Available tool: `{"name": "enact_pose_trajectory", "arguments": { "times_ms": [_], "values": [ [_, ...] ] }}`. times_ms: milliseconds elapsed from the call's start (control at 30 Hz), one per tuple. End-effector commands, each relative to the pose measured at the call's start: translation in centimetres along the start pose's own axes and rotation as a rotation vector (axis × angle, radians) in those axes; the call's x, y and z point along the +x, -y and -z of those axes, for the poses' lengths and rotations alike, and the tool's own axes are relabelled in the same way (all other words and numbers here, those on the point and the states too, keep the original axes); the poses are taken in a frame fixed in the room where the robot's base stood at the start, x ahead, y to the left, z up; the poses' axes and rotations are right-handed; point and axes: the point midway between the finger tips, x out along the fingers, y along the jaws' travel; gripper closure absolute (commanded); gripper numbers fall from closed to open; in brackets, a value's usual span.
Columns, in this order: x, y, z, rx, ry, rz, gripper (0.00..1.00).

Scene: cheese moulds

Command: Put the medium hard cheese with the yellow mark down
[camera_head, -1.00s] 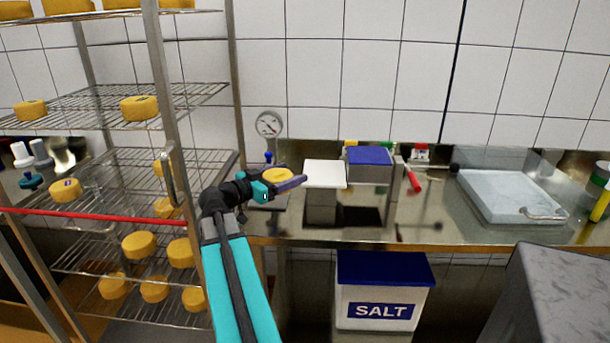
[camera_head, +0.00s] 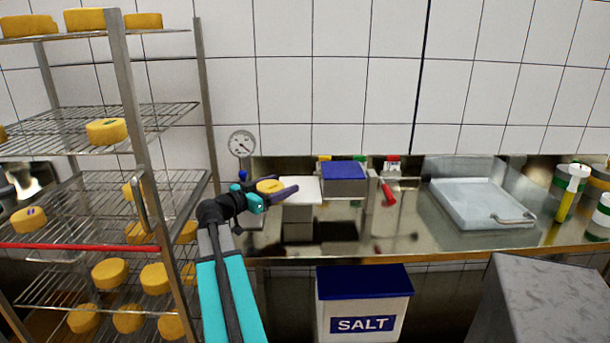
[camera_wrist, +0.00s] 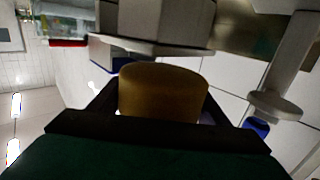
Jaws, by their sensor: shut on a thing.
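My gripper (camera_head: 277,193) is shut on a yellow cheese (camera_head: 269,186), a small round wheel held in the air in front of the counter's left part. The cheese also shows between the fingers in the wrist view (camera_wrist: 165,92), dark and shaded. Its mark cannot be made out. A white board (camera_head: 303,190) on a grey stand is just right of the gripper in the head view. In the wrist view the cheese seems close to a pale slab (camera_wrist: 150,47); I cannot tell whether they touch.
A wire rack (camera_head: 60,190) with several cheeses stands at left, with a red bar across it. A blue-lidded box (camera_head: 344,178), a red-handled tool (camera_head: 388,190) and a metal tray (camera_head: 480,206) are on the counter (camera_head: 400,245). A salt bin (camera_head: 362,300) is below.

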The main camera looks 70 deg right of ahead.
Motion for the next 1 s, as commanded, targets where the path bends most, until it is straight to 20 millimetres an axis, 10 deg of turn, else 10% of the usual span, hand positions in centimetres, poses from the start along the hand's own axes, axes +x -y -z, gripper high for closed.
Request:
{"name": "enact_pose_trajectory", "arguments": {
  "times_ms": [400, 1000],
  "values": [
    [7.0, 0.1, 0.5, -0.001, -0.001, -0.001, 0.52],
    [8.5, 0.1, 0.5, -0.001, -0.001, 0.001, 0.52]
  ]
}}
